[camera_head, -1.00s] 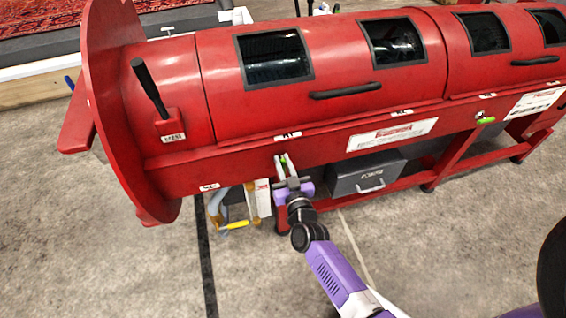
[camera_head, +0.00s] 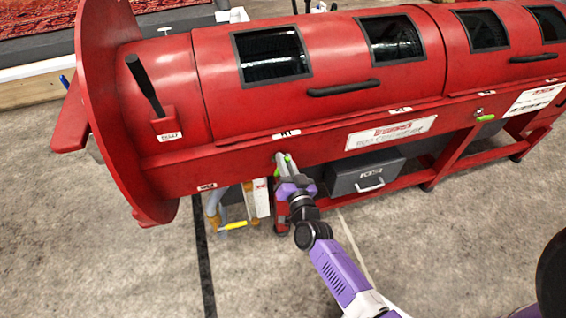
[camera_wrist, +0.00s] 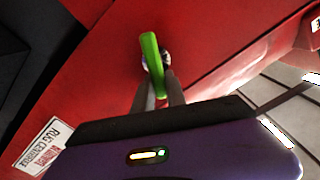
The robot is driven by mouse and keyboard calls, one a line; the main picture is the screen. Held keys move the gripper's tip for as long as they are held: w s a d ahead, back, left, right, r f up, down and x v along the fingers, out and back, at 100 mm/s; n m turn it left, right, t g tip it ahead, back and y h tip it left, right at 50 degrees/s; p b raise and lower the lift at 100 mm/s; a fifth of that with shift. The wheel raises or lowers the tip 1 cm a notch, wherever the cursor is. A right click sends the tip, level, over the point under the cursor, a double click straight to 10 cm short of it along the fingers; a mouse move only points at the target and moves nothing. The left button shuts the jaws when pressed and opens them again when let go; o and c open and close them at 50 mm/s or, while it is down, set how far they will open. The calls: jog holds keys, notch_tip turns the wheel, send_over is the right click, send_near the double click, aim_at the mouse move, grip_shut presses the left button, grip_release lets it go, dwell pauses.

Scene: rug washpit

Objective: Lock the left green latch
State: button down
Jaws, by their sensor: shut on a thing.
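The left green latch (camera_wrist: 152,62) is a bright green lever on a round metal hub, on the red front panel below the machine's lid. In the wrist view the lever runs roughly up and down, and its lower end lies between my fingers. In the head view my gripper (camera_head: 283,164) reaches up to the panel, and the latch (camera_head: 288,158) shows only as small green bits around the fingertips. My gripper also shows in the wrist view (camera_wrist: 158,92), its two grey fingers shut on the lever. The lever's lower end is partly hidden.
The red rug centrifuge (camera_head: 230,115) fills the back. A second green latch (camera_head: 486,118) is far right on its panel. A grey box (camera_head: 366,175) sits underneath, and a yellow-handled tool (camera_head: 236,226) is beside the left leg. The floor in front is clear.

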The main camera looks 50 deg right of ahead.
jog(key=m+b, duration=0.1)
jog(key=m, duration=0.1)
jog(key=f+m, duration=0.1)
jog(key=m, duration=0.1)
jog(key=m+b, duration=0.1)
jog(key=m, duration=0.1)
jog(key=shift+s+d+f+b, duration=0.15)
jog(key=shift+s+d+b, duration=0.15)
jog(key=shift+d, duration=0.1)
jog(key=m+b, duration=0.1)
jog(key=m, duration=0.2)
jog(key=f+m+b, duration=0.1)
jog(key=m, duration=0.2)
jog(key=shift+s+d+m+b, duration=0.15)
jog(key=shift+d+m+b, duration=0.05)
jog(key=shift+m+b, duration=0.1)
jog(key=shift+f, duration=0.1)
jog(key=c, duration=1.4)
grip_release()
jog(key=shift+o, duration=0.2)
jog(key=v, duration=0.7)
jog(key=shift+s+a, duration=0.25)
jog(key=shift+s, duration=0.05)
